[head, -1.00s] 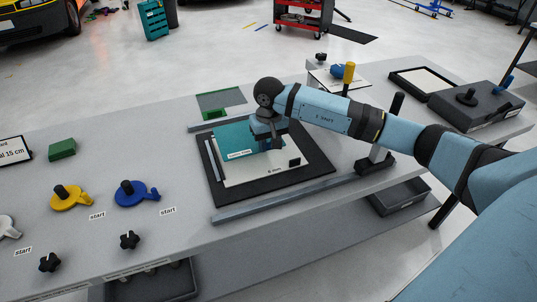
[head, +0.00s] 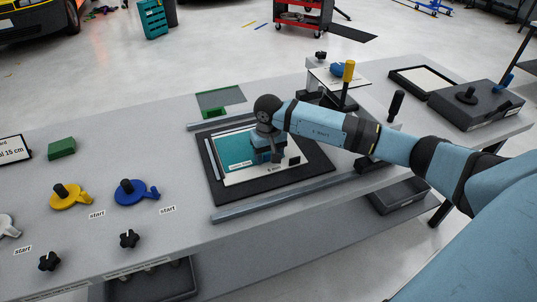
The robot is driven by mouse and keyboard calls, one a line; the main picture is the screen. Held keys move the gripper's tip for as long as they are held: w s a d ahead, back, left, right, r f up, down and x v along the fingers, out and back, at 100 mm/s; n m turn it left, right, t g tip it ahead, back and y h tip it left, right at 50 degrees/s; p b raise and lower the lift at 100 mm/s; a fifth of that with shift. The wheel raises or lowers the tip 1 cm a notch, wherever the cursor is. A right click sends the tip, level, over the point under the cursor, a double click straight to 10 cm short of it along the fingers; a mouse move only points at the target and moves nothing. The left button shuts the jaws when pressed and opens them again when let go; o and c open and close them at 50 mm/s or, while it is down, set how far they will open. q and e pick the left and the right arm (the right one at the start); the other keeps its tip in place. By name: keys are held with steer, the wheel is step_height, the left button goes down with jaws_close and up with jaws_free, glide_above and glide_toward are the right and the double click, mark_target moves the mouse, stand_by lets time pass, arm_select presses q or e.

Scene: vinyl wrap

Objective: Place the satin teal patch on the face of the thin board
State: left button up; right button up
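The satin teal patch (head: 233,148) lies over the left part of the pale board (head: 258,175), with a small white label on its near side. I cannot tell whether it lies flat on the board or just above it. The board sits on a black mat (head: 318,165) in the middle of the bench. My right gripper (head: 268,157) points down over the board at the patch's right side. Its fingertips and any grip on the patch are hidden. My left gripper is not in view.
Metal rails run along the near side (head: 275,200) and far side of the mat. A yellow-handled tool (head: 347,75) stands behind my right arm. Yellow (head: 70,198) and blue (head: 136,194) knobbed pieces stand at the left. A green block (head: 62,148) lies further back.

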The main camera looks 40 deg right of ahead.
step_height(320, 180, up, 12)
steer(key=shift+r+b, duration=0.2)
steer(key=shift+b, duration=0.1)
stand_by(0.3)
stand_by(0.5)
